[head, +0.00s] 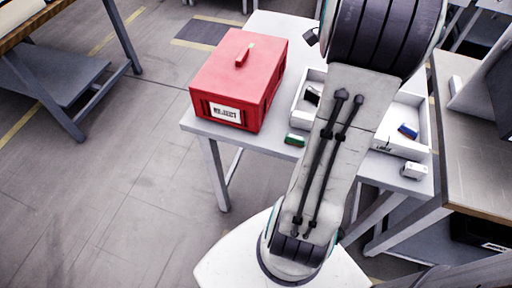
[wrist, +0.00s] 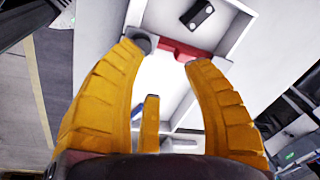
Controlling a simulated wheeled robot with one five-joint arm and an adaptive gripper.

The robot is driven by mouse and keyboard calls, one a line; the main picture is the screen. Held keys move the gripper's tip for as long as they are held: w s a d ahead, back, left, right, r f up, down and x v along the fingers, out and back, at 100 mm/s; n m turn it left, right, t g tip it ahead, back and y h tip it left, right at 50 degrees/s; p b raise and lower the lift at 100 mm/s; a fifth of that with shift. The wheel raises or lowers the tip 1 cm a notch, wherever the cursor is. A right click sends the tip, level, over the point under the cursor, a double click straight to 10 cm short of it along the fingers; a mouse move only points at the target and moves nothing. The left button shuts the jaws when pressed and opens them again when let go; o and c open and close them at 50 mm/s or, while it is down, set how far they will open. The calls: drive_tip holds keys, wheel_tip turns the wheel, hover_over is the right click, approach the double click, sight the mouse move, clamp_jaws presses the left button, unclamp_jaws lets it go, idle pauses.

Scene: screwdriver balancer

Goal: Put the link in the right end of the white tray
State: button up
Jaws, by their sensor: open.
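The white tray (head: 301,118) stands on the table, and my arm hides its middle in the head view. In the wrist view its wall (wrist: 238,28) shows beyond my fingers. A small black piece with two dots, which looks like the link (wrist: 198,15), lies in the tray's left end. It also shows as a dark piece in the head view (head: 313,95). A blue piece (head: 408,131) lies in the right end. My gripper (wrist: 165,55) has its orange fingers spread, with nothing seen held between them. The head view does not show the fingers.
A red box marked REJECT (head: 238,78) stands left of the tray. A small green block (head: 295,140) lies before the tray, and a small white block (head: 414,171) near the table's right front. A wood-edged bench (head: 478,160) stands close on the right.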

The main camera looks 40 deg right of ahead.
drive_tip(key=w+a+r+n+t, duration=0.1)
drive_tip(key=w+a+n, duration=0.1)
drive_tip(key=a+n, duration=1.1)
drive_tip(key=s+a+f+n, duration=0.1)
drive_tip(key=s+a+n, duration=0.1)
drive_tip(key=a, duration=0.3)
drive_tip(key=s+a+f+n+y, duration=0.1)
drive_tip(key=s+a+n, duration=0.1)
drive_tip(key=a, duration=0.4)
drive_tip(key=s+a+f+n+t, duration=0.1)
drive_tip(key=s+a+n, duration=0.1)
drive_tip(key=a+n, duration=0.2)
drive_tip(key=shift+s+a, duration=0.4)
drive_tip(key=shift+a, duration=0.75)
wheel_tip(320, 180, up, 6)
drive_tip(key=p, duration=0.5)
